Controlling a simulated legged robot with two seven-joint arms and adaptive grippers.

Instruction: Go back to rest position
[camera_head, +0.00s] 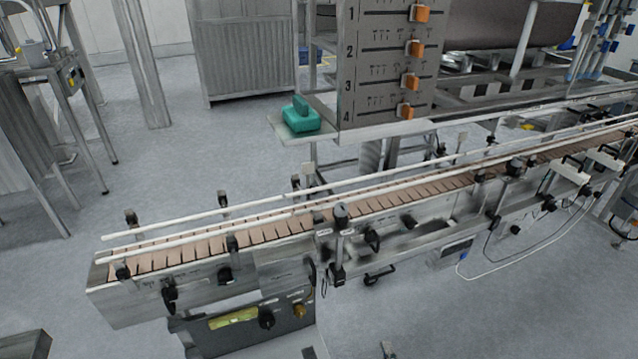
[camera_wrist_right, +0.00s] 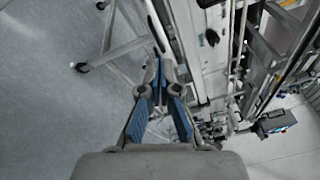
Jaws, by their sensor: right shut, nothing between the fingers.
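My right gripper (camera_wrist_right: 160,68) shows in the right wrist view, its blue-padded fingers drawn together at the tips with nothing between them. It is apart from the machine, with grey floor and machine frame beyond it. In the head view I cannot clearly make out the right gripper; only small unclear pieces show at the bottom edge. My left gripper is not in view. The piston filler's conveyor (camera_head: 190,250) runs from the lower left to the upper right of the head view, its belt empty in the part I see.
A panel with numbered rows and orange knobs (camera_head: 411,82) stands behind the conveyor. A teal object (camera_head: 300,119) sits on a ledge beside it. White guide rails (camera_head: 220,211) run along the belt. A control box (camera_head: 240,322) hangs below. Open floor (camera_head: 190,150) lies behind left.

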